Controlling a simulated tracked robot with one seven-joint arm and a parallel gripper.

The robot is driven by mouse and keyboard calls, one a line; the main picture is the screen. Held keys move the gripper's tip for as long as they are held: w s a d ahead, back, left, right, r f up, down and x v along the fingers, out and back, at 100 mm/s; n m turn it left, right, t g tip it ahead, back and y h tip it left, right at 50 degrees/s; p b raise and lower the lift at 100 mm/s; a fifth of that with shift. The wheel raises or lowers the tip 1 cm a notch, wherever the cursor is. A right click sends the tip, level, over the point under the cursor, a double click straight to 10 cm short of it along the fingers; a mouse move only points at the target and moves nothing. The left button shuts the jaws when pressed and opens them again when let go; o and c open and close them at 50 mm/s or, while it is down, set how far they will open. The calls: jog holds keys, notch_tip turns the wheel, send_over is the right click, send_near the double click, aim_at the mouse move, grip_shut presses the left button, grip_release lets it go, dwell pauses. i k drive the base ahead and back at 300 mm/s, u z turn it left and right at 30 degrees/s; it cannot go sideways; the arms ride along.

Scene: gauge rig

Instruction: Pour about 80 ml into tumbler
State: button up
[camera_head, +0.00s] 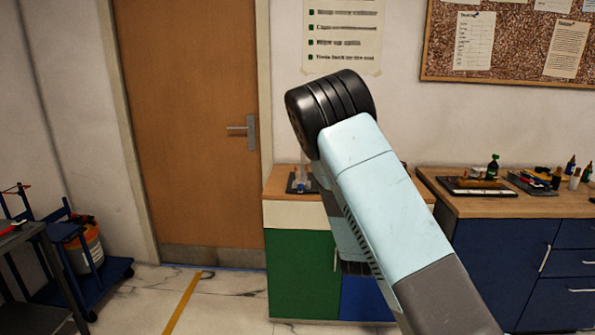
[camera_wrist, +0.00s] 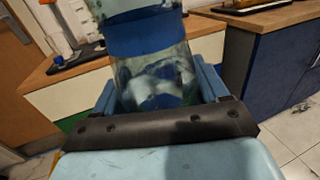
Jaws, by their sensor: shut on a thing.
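A clear vessel with a blue band (camera_wrist: 145,38) fills the upper middle of the wrist view. My gripper (camera_wrist: 158,92) is shut on it, with blue fingers at its left and right sides. The vessel looks slightly tilted in that view, and its top is cut off by the frame edge. I cannot tell the liquid level inside. In the head view my own arm hides the gripper and the vessel. I cannot make out a tumbler for certain; a small clear upright thing (camera_head: 301,176) stands on the cabinet top left of my arm.
A dark tray (camera_wrist: 77,60) lies on the wooden cabinet top (camera_wrist: 45,77), left of the vessel. A blue cart (camera_head: 95,283) stands at left.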

aim_at(301, 172)
jog(key=u, duration=0.05)
jog(key=k, duration=0.55)
jog(key=u, duration=0.3)
jog(key=i, duration=1.55)
jog(key=z, duration=0.3)
